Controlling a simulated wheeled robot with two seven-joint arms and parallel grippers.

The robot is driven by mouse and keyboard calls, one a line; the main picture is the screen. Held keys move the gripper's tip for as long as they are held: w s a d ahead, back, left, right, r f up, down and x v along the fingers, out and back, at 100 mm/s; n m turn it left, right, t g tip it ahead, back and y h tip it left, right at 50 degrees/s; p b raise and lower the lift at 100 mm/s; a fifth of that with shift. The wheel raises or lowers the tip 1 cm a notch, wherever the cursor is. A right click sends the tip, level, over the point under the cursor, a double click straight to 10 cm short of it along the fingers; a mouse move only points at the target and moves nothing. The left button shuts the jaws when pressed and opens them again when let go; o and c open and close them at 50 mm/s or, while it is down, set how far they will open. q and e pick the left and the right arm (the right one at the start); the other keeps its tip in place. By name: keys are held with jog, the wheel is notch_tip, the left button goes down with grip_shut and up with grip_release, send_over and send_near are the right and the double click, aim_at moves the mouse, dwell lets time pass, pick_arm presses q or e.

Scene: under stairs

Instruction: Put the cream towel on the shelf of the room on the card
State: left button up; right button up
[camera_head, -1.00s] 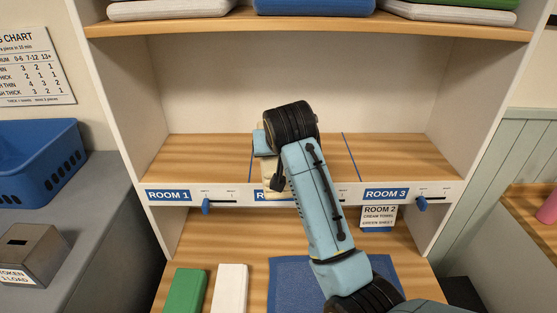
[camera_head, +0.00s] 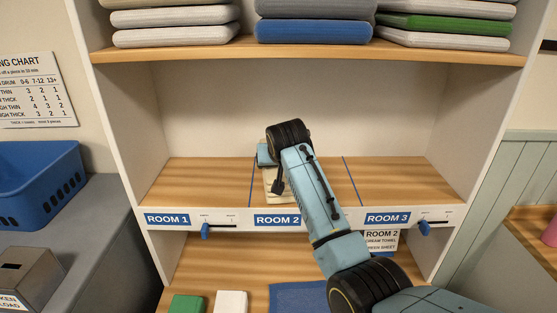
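The card (camera_head: 381,241) hangs under the ROOM 3 label and reads ROOM 2, cream towel, green sheet. The ROOM 2 label (camera_head: 277,219) marks the middle compartment of the shelf (camera_head: 210,185), between two blue lines. A cream towel (camera_head: 271,186) shows in that compartment, partly hidden behind my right arm. My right gripper (camera_head: 266,158) is at the towel, over the middle compartment. Its fingers are hidden, so I cannot tell whether it grips the towel or whether the towel rests on the shelf. My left gripper is out of view.
Folded linens (camera_head: 313,30) fill the upper shelf. Green (camera_head: 188,304) and white (camera_head: 231,303) pieces and a blue mat (camera_head: 297,297) lie on the lower counter. A blue basket (camera_head: 38,183) and token box (camera_head: 28,279) stand left. ROOM 1 and ROOM 3 compartments are empty.

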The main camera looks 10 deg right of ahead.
jog(key=shift+f, duration=0.35)
dwell(0.4)
jog(key=o, duration=1.4)
jog(key=shift+o, duration=0.2)
